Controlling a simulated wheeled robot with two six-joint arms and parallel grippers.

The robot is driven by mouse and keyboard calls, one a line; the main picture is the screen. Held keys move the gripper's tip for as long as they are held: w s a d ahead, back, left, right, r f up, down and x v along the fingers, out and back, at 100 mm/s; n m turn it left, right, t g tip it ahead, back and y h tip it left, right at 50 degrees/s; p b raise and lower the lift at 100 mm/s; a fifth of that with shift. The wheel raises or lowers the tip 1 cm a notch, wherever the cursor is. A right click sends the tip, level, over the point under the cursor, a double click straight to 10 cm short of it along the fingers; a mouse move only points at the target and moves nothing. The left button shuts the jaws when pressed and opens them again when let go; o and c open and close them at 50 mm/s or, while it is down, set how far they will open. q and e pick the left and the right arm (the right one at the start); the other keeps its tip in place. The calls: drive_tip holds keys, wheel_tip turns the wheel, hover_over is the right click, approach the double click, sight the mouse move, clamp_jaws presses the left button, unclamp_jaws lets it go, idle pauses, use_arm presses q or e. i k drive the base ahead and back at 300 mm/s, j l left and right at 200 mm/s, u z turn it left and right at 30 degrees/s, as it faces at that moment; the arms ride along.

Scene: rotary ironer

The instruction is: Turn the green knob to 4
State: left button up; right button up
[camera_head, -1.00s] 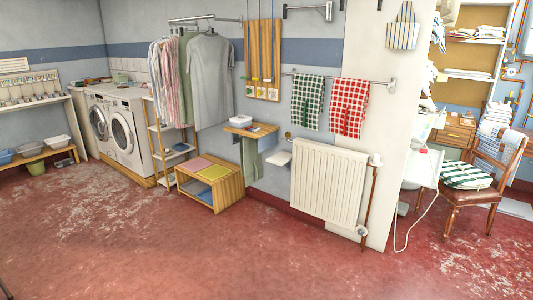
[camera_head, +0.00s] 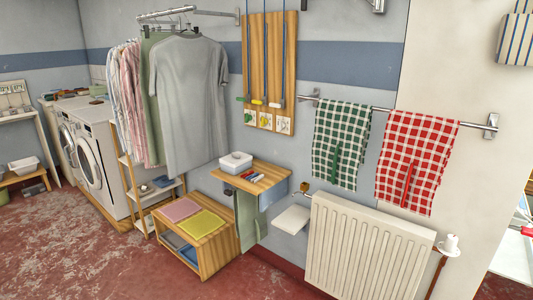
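I cannot make out a green knob with numbers in the head view. A small green piece (camera_head: 240,99) shows at the lower left of the wooden wall board (camera_head: 270,60), in a row with a yellow piece (camera_head: 258,102) and a white or pale blue one (camera_head: 275,105). Cords hang down the board above them, and small picture cards (camera_head: 266,121) sit below. It is too small to tell whether the green piece is a knob, and no numbers can be read. Neither of my grippers is in view.
A wooden wall shelf (camera_head: 272,172) holds a white box (camera_head: 236,161). A slatted bench (camera_head: 216,252) stands below it, left of a white radiator (camera_head: 365,250). Green (camera_head: 341,135) and red (camera_head: 416,155) checked cloths hang from a rail. Red floor (camera_head: 130,270) is clear at front left.

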sight(248, 118)
drive_tip(key=i+u, duration=0.15)
drive_tip(key=i, duration=0.3)
drive_tip(key=i+l+u, duration=0.15)
drive_tip(key=i, duration=0.3)
drive_tip(key=i+j+z, duration=0.4)
drive_tip(key=i+j, duration=0.15)
drive_tip(key=j, duration=0.1)
